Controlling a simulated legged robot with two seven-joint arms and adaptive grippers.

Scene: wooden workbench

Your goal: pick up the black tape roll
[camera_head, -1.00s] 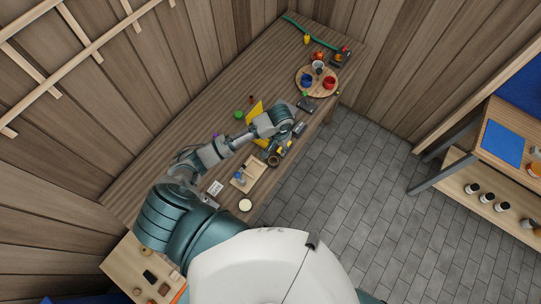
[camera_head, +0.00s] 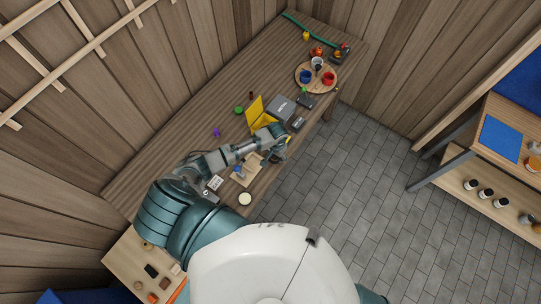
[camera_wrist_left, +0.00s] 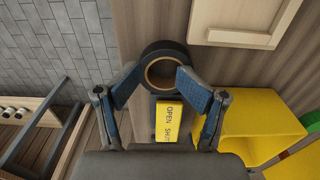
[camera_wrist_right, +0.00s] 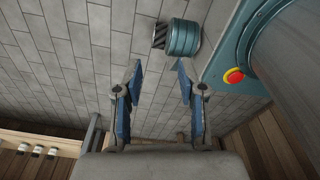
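The black tape roll (camera_wrist_left: 146,62) lies on the workbench near its front edge, between the fingertips of my left gripper (camera_wrist_left: 154,80) in the left wrist view. Those fingers are open, one on each side of the roll; I cannot tell whether they touch it. My right gripper (camera_wrist_right: 156,72) is open and empty, over the tiled floor in the right wrist view.
A yellow OPEN/SHUT block (camera_wrist_left: 172,122) lies right beside the roll. A yellow bin (camera_wrist_left: 250,115) and a wooden tray (camera_wrist_left: 270,38) are close by. A grey box (camera_head: 281,108) and a round board (camera_head: 302,84) with cups stand farther along the bench (camera_head: 165,160).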

